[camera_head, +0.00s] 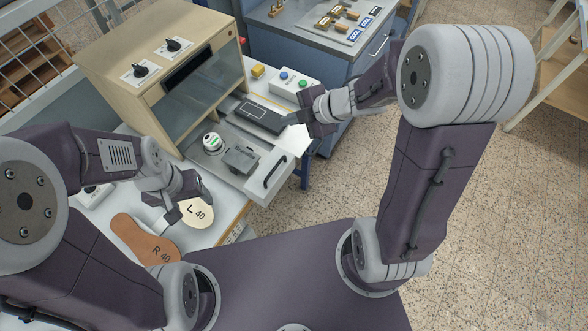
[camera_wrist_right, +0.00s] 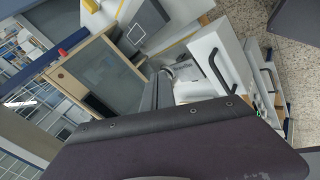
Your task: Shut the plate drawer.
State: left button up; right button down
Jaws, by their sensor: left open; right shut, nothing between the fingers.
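The plate drawer's white front (camera_head: 273,173) with a dark handle is at the centre of the head view. It stands out in front of the machine, with a grey surface and a dark grey plate (camera_head: 241,158) visible behind it. A white front with a black handle also shows in the right wrist view (camera_wrist_right: 207,48). My right gripper (camera_head: 292,119) is shut and empty, above and beyond the drawer, close to a dark block. My left gripper (camera_head: 183,208) is open, near the pale insole marked L 40 (camera_head: 197,214), apart from the drawer.
The beige machine (camera_head: 140,75) with a glass front stands behind. A dark block (camera_head: 258,114) and a button box (camera_head: 291,86) lie to its right. A brown insole marked R 40 (camera_head: 147,240) lies at the front left. A blue cabinet (camera_head: 330,45) stands at the back.

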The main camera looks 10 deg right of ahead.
jog(key=s+d+f+n+g+y, duration=0.1)
jog(key=s+d+f+n+g, duration=0.4)
jog(key=s+d+f, duration=0.5)
pick_arm(q)
notch_tip(320, 180, down, 3)
jog(key=b, duration=0.3)
jog(key=shift+d+f, duration=0.1)
jog(key=shift+f, duration=0.05)
jog(key=shift+s+r, duration=0.1)
jog(key=shift+r, duration=0.35)
pick_arm(e)
jog(key=m, duration=0.1)
send_near(286, 178)
jog(key=x, duration=0.4)
jog(key=shift+w+a+f+g, duration=0.1)
jog(key=shift+a+f+g, duration=0.15)
jog(key=shift+f+g, duration=0.1)
pick_arm(q)
jog(key=shift+r+p, duration=0.1)
jog(key=shift+p, duration=0.25)
